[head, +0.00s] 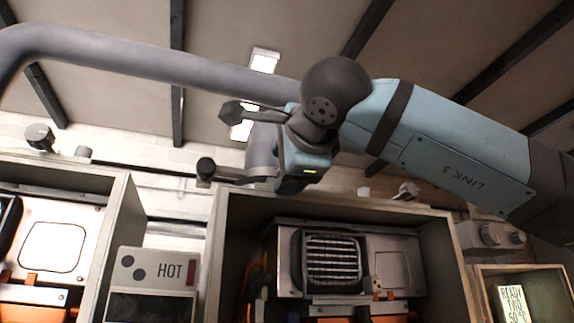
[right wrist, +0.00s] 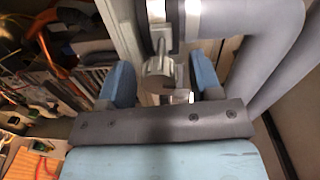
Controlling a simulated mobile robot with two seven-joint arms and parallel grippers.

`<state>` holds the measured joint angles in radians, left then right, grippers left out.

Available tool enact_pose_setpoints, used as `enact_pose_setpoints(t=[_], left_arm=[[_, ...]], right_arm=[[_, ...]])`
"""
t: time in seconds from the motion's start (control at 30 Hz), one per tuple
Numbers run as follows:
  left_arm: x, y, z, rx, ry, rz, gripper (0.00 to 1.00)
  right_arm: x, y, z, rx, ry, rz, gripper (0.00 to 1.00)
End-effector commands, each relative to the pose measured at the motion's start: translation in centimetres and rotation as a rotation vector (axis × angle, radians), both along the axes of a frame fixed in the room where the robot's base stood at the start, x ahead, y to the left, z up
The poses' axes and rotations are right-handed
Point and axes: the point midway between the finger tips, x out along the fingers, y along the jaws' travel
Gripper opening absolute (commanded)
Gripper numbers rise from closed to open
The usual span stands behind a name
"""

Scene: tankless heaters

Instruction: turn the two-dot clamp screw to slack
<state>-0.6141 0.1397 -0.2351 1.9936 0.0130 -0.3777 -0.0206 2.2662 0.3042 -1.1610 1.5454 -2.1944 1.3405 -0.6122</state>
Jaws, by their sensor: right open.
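My right gripper (head: 290,182) reaches in from the upper right in the head view, beside the grey pipe above the middle heater; its fingertips are hard to make out there. In the right wrist view my right gripper (right wrist: 161,68) is open, with one blue finger on each side of a round metal screw head (right wrist: 158,76). I see gaps between the head and both fingers. The screw hangs from a clamp (right wrist: 156,12) at the grey pipe (right wrist: 222,35). I cannot make out any dots on this screw. My left gripper is not in view.
The big grey pipe (head: 150,55) crosses the upper left. The middle heater cabinet (head: 222,245) stands open below my gripper. A panel reading HOT (head: 150,268) with two dark dots is at its left. A display (head: 513,303) reads READY at the lower right.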

Motion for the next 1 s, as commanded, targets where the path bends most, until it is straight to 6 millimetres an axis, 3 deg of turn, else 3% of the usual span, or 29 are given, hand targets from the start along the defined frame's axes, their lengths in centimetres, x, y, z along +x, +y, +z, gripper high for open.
enact_pose_setpoints(t=[0.27, 0.7, 1.0], left_arm=[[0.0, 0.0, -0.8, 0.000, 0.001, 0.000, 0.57], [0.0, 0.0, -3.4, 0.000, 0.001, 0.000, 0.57], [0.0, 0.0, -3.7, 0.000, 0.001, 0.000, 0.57]], right_arm=[[-1.6, -0.5, -0.1, 0.000, -0.001, 0.000, 0.58], [-10.6, -3.5, 0.3, 0.001, -0.003, 0.000, 0.58], [-13.1, -4.4, 0.6, 0.001, 0.000, 0.000, 0.58]])
